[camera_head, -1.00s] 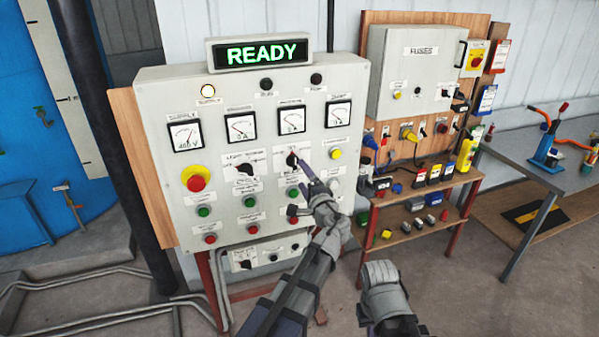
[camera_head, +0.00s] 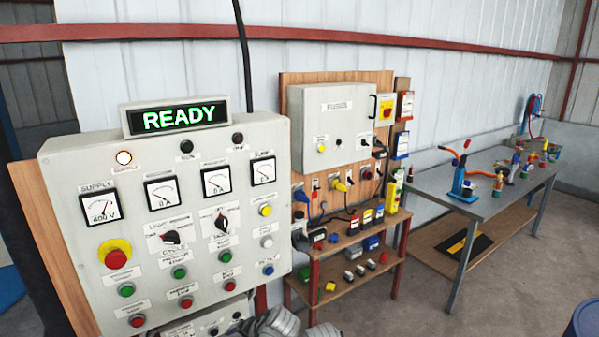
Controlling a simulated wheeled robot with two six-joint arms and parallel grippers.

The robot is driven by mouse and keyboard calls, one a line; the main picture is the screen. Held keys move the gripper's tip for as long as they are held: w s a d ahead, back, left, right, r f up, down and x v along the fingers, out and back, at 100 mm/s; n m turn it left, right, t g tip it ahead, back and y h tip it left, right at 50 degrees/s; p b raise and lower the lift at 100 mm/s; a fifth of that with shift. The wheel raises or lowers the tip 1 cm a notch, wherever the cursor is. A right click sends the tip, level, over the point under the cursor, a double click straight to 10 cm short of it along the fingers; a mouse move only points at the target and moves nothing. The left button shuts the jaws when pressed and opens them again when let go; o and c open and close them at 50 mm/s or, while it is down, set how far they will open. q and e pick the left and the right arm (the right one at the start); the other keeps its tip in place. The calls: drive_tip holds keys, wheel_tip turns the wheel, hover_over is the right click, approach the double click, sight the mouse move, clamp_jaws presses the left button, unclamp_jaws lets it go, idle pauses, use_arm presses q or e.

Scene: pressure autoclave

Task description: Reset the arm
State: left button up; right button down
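The control panel (camera_head: 140,235) stands at the left with its display (camera_head: 179,116) reading READY in green. It has gauges, two black rotary knobs (camera_head: 172,237), a red emergency button on yellow (camera_head: 115,255), and green and red push buttons. A lamp (camera_head: 124,157) at its top left is lit. Part of my own grey arm shows at the bottom edge in front of the panel's lower right. No gripper fingers show in the head view, and I see nothing held.
A fuse box (camera_head: 331,127) hangs on a wooden board right of the panel. A wooden shelf (camera_head: 345,246) below carries small boxes and plugs. A grey metal table (camera_head: 425,184) with tools stands further right. A blue drum (camera_head: 586,322) shows at the bottom right. Floor between is clear.

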use_arm(q)
drive_tip(key=s+d+f+g+h, duration=0.2)
drive_tip(key=s+d+f, duration=0.1)
drive_tip(key=s, duration=0.3)
drive_tip(key=s+d+f+g+h+b, duration=0.1)
drive_tip(key=s+d+f+g+h, duration=0.2)
drive_tip(key=s+d, duration=0.3)
drive_tip(key=shift+s+f+n, duration=0.3)
drive_tip(key=shift+s+f, duration=0.05)
drive_tip(key=shift+s, duration=0.4)
drive_tip(key=shift+d, duration=0.1)
idle(0.5)
